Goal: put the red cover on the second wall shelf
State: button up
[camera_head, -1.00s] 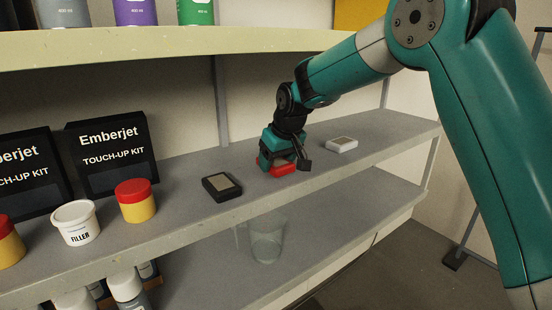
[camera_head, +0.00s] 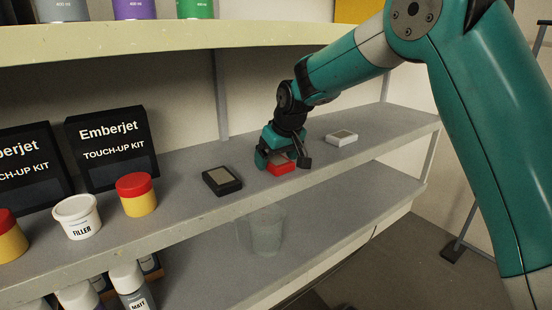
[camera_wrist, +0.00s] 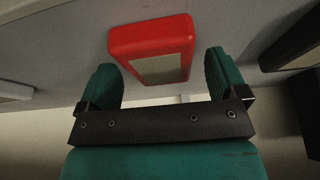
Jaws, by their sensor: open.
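The red cover (camera_head: 281,167) lies on the middle grey shelf (camera_head: 330,159), between a black cover and a white cover. It is a flat red block with a pale panel, seen close up in the wrist view (camera_wrist: 152,35). My gripper (camera_head: 280,160) is just above and around it in the head view. In the wrist view my gripper's two green fingers (camera_wrist: 163,82) are spread apart with a gap on each side of the red cover. The cover rests on the shelf and is not gripped. Part of it is hidden by the fingers in the head view.
A black cover (camera_head: 222,181) lies left of the red one and a white cover (camera_head: 342,137) lies right. A yellow jar with a red lid (camera_head: 137,194), a filler tub (camera_head: 77,217) and touch-up kit boxes (camera_head: 112,155) stand farther left. A clear cup (camera_head: 266,232) is on the shelf below.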

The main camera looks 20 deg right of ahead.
jog(key=b+v, duration=0.1)
jog(key=v, duration=0.6)
jog(key=shift+s+b, duration=0.2)
jog(key=shift+b, duration=0.15)
jog(key=s+a+f+n+g+y, duration=0.1)
jog(key=s+a+g, duration=0.1)
jog(key=s, duration=1.5)
jog(key=s+a+f+n+g+y, duration=0.1)
jog(key=s+a, duration=0.3)
jog(key=s, duration=1.4)
jog(key=shift+s+f+n+g+y, duration=0.3)
jog(key=shift+f+n+g+y, duration=0.1)
jog(key=shift+f+n+g, duration=0.25)
